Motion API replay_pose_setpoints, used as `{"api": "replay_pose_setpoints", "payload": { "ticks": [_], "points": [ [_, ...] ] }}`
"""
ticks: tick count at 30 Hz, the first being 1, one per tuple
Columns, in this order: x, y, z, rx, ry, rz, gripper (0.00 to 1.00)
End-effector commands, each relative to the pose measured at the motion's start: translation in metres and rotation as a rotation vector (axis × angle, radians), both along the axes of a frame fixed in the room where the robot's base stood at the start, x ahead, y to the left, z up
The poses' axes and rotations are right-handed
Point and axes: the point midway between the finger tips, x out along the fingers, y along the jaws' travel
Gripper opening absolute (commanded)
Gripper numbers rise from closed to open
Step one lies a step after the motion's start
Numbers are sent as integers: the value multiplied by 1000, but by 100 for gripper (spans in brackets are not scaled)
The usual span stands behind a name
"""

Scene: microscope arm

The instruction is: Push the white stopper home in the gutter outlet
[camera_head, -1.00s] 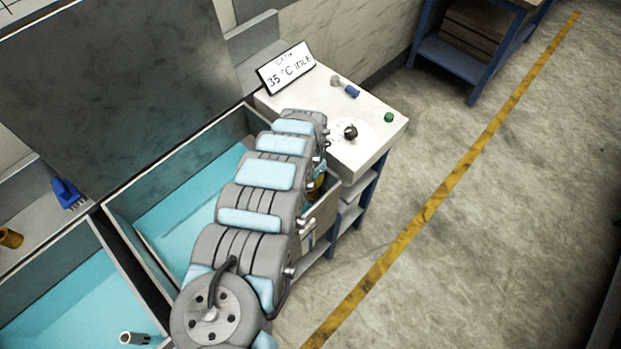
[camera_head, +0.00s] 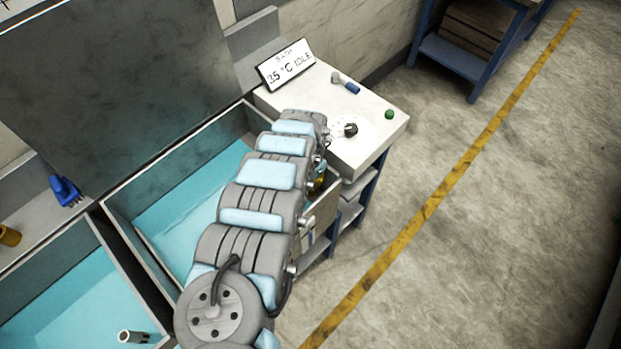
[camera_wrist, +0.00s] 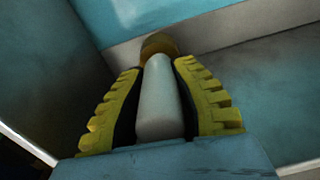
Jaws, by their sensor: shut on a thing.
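The white stopper (camera_wrist: 160,98) lies lengthwise between the two yellow-ribbed fingers of my gripper (camera_wrist: 160,90) in the wrist view. My gripper is shut on it. The stopper's far end points at the round brass-coloured gutter outlet (camera_wrist: 158,44) and overlaps its lower edge in the picture. How far the end is in cannot be told. The outlet sits by a pale strip along the wall. In the head view my arm hides the stopper and outlet, and only a little yellow of my gripper shows beside the tank wall.
The tank with a blue-green inside (camera_head: 165,215) lies left of my arm. A white console top (camera_head: 345,105) with a black knob (camera_head: 350,130), a green button (camera_head: 389,114) and a sign (camera_head: 287,66) reading 35 °C IDLE stands beyond. Open floor lies right.

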Motion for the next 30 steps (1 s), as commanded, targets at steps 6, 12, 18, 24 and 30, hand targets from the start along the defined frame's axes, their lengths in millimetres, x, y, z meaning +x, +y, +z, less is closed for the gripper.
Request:
{"api": "replay_pose_setpoints", "payload": {
  "ticks": [6, 12, 18, 24, 30],
  "points": [
    [0, 0, 9, 0, 0, 0, 0],
    [0, 0, 15, 0, 0, 0, 0],
    [0, 0, 22, 0, 0, 0, 0],
    [0, 0, 27, 0, 0, 0, 0],
    [0, 0, 27, 0, 0, 0, 0]
  ]
}}
